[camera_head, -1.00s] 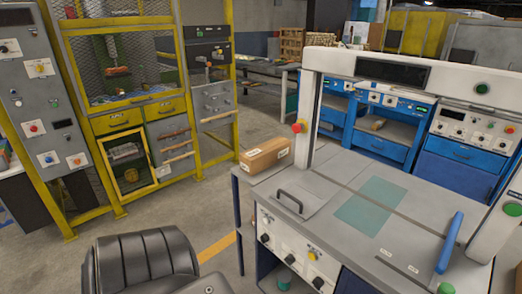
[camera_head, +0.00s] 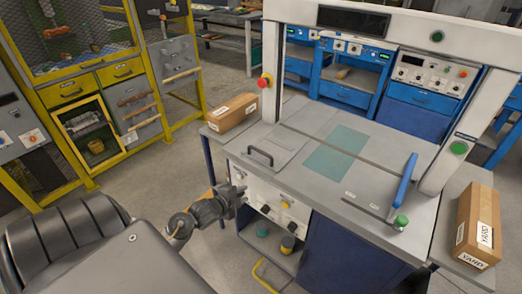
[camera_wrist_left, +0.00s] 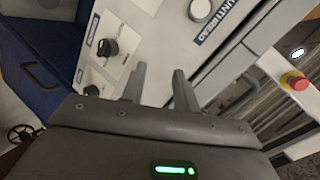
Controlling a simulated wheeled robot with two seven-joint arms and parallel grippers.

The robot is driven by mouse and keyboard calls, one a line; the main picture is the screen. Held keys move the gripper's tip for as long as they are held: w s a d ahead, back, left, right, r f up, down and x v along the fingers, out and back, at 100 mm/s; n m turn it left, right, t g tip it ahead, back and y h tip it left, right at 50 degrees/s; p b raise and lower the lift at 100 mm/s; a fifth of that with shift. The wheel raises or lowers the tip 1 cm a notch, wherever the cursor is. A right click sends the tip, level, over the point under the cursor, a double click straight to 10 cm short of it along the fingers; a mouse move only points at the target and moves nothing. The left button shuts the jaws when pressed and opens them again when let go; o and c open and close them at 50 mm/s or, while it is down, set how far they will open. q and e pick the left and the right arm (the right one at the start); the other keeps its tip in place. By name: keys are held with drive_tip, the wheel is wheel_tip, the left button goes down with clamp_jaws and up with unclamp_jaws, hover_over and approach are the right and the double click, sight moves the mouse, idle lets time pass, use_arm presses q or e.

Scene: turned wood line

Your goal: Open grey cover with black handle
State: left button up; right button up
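The grey cover (camera_head: 284,146) lies flat and shut on the left part of the workbench top. Its black handle (camera_head: 258,154) stands at the cover's left side. In the left wrist view a dark handle (camera_wrist_left: 238,95), which looks like the same one, shows to the right of the fingers. My left gripper (camera_head: 240,192) is in front of the bench's white knob panel, below and left of the cover. In the left wrist view its two fingers (camera_wrist_left: 158,84) are apart with nothing between them. My right gripper is not in view.
A red button (camera_head: 265,80) sits on the frame's left post. A blue lever (camera_head: 405,180) stands at the bench's right. Cardboard boxes stand left (camera_head: 232,112) and right (camera_head: 478,225) of the bench. The white panel (camera_head: 280,207) has black knobs.

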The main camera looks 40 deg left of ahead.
sight(261, 152)
use_arm(q)
wheel_tip(261, 152, up, 15)
drive_tip(key=m+t, duration=0.3)
drive_tip(key=m, duration=0.1)
drive_tip(key=w, duration=0.4)
drive_tip(key=w+f+p, duration=0.1)
drive_tip(key=w, duration=0.2)
drive_tip(key=w+f, duration=0.1)
drive_tip(key=w, duration=0.3)
drive_tip(key=shift+w+a+f+p, duration=0.2)
drive_tip(key=shift+w+p, duration=0.1)
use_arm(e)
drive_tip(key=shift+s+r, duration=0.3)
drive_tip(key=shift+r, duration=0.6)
use_arm(q)
drive_tip(key=shift+c, duration=0.2)
clamp_jaws()
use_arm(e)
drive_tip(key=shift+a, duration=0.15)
